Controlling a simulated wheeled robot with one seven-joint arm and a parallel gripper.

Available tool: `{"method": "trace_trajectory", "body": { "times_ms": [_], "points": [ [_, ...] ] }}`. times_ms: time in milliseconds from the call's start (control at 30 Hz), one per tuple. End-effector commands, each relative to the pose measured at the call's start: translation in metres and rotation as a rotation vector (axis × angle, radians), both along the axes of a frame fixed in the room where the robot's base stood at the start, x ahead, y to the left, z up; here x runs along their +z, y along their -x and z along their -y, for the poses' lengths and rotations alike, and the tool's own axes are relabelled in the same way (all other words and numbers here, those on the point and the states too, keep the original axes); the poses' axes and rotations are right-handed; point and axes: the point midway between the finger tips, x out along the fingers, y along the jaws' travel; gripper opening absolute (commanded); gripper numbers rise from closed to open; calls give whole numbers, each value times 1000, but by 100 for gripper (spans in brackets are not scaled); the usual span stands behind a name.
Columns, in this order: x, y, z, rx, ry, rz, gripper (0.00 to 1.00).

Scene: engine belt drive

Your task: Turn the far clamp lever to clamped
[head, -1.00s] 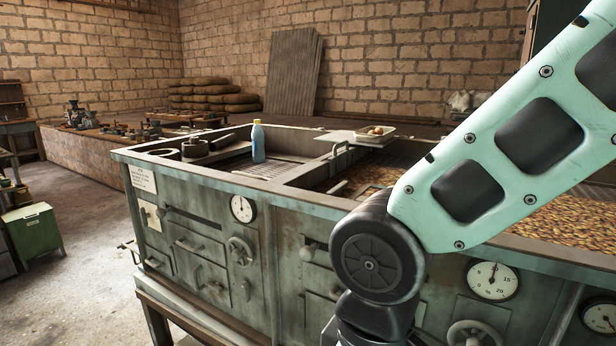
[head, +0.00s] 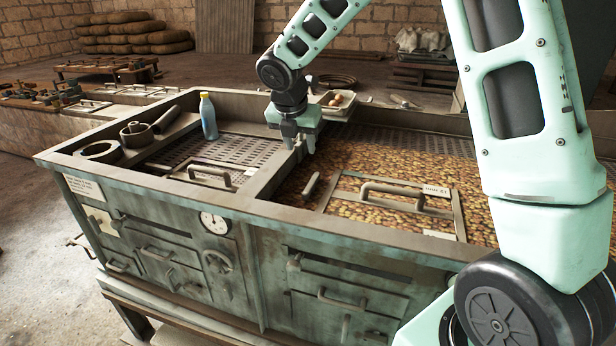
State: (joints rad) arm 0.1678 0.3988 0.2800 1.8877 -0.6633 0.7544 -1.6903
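My gripper (head: 300,143) points down at the far end of the dividing wall between the two bays of the long metal bench. It is at or just above a small grey piece there, which it largely covers. That piece may be the far clamp lever, but I cannot make out its position or whether I touch it. The finger gap is too small to judge. A short grey lever (head: 311,184), apparently the near clamp lever, lies slanted at the left side of the bean-filled bay. A framed screen with a bar handle (head: 405,190) sits in that bay.
A blue bottle (head: 208,116) stands left of my gripper. A tray with round brown items (head: 338,101) is close behind it on the right. My upper arm covers the right side.

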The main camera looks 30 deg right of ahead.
Motion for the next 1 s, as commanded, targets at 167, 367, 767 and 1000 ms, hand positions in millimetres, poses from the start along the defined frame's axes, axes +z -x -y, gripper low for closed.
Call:
{"method": "trace_trajectory", "body": {
  "times_ms": [167, 367, 767, 1000],
  "points": [
    [-29, -5, 8, -1, -2, -8, 40],
    [-68, -15, 20, 0, -2, -7, 40],
    [-136, -33, 42, 0, -3, -4, 40],
    [-153, -37, 48, -1, -3, -2, 40]
  ]
}}
